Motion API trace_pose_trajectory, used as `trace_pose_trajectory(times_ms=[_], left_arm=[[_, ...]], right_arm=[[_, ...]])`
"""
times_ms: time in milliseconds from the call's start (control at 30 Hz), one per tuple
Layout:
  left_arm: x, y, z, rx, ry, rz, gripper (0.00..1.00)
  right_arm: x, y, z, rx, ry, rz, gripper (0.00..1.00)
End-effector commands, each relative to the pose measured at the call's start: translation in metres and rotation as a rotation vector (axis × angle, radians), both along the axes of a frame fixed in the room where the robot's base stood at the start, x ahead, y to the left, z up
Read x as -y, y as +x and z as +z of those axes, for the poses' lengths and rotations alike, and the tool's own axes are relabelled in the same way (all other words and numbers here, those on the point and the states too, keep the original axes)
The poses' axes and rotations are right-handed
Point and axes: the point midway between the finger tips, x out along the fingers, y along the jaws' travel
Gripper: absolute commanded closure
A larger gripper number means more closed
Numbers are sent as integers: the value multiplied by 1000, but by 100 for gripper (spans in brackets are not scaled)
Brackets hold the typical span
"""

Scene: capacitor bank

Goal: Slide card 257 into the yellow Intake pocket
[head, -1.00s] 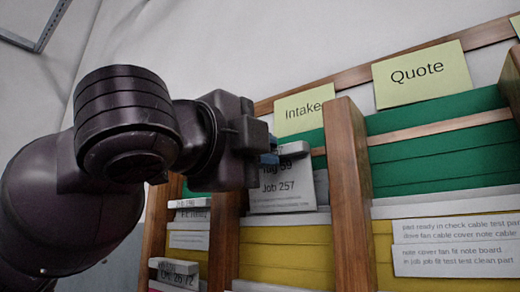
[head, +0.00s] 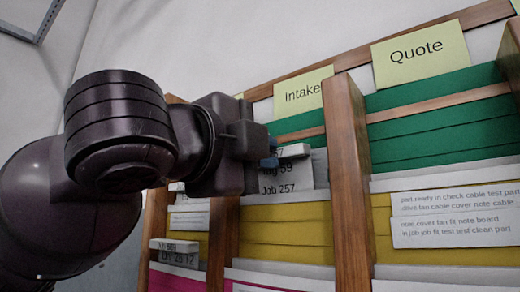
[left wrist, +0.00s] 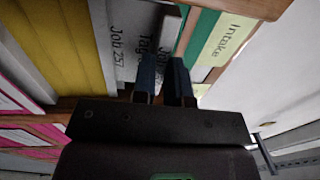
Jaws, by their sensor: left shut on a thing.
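Card 257 (head: 296,176) is pale grey with printed lines, "Job 257" lowest in sight. It stands roughly upright in the Intake column, with its lower part hidden behind the upper edge of the yellow Intake pocket (head: 285,235). My left gripper (head: 272,152) is shut on the card's light grey top grip (head: 292,151). In the left wrist view, the blue-dark fingers (left wrist: 163,78) are at the card's top end, and the card (left wrist: 128,40) reaches away toward the yellow pocket (left wrist: 55,45). My right gripper is out of view.
The Intake label (head: 303,92) is above green pockets (head: 300,122). A wooden divider (head: 348,170) stands close to the card's right. Quote (head: 416,50) heads the column beyond it, which holds printed cards (head: 455,217). Another column with cards (head: 177,250) is at left.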

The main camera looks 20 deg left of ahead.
Motion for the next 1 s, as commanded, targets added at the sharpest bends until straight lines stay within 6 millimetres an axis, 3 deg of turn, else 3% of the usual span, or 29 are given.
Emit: trace_pose_trajectory(times_ms=[700, 733, 900, 1000], left_arm=[[0, 0, -15, 0, 1, 0, 100], [0, 0, -15, 0, 1, 0, 84], [0, 0, -15, 0, 1, 0, 57], [0, 0, -15, 0, 1, 0, 57]], right_arm=[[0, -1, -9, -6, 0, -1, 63], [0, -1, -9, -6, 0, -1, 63], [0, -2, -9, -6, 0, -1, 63], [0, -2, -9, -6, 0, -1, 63]])
